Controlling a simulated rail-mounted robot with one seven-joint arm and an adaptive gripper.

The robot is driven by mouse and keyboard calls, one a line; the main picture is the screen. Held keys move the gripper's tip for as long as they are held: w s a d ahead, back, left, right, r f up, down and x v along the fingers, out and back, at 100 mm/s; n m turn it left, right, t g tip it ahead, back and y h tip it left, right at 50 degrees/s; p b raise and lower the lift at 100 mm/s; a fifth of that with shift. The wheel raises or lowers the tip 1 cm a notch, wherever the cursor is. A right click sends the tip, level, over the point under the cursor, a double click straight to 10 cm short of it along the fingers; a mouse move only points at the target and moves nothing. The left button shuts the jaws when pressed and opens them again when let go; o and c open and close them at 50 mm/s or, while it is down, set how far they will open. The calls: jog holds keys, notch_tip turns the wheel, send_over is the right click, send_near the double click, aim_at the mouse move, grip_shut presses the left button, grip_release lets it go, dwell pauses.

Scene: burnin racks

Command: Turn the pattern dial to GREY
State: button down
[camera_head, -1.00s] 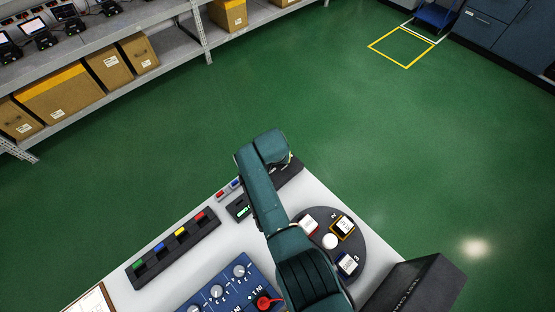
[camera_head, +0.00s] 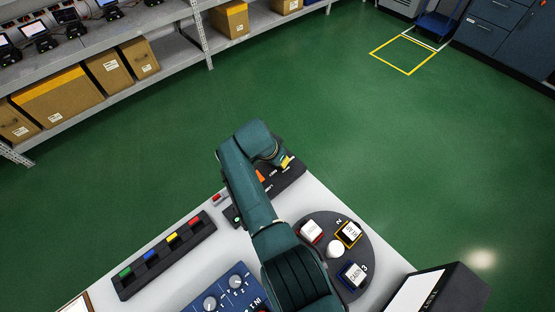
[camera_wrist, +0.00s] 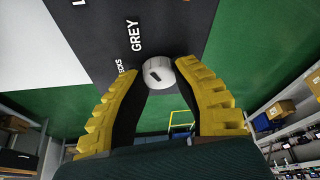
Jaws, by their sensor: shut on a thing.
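The pattern dial (camera_wrist: 163,71) is a small white knob with a dark mark, on a dark panel in the wrist view. The word GREY (camera_wrist: 136,38) is printed above and left of it, and part of another label ending in CKS lies to its left. My gripper (camera_wrist: 158,74) has its yellow ridged fingers on either side of the knob, shut on it. I cannot tell exactly which label the mark points to. In the head view my gripper (camera_head: 287,162) is over the dark panel (camera_head: 290,178) at the table's far edge, and the knob is hidden.
A round dark turntable (camera_head: 365,251) with several framed tiles and a white knob stands right of my arm. A rack of coloured blocks (camera_head: 165,254) and a blue dial panel (camera_head: 222,290) are on the left. Green floor (camera_head: 330,100) lies clear beyond the table.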

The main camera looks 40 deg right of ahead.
jog(key=shift+s+a+f, duration=0.1)
jog(key=shift+f, duration=0.25)
jog(key=c, duration=0.7)
grip_release()
jog(key=shift+r, duration=0.15)
jog(key=shift+r, duration=0.1)
jog(key=shift+r, duration=0.3)
jog(key=v, duration=1.1)
jog(key=shift+r, duration=0.15)
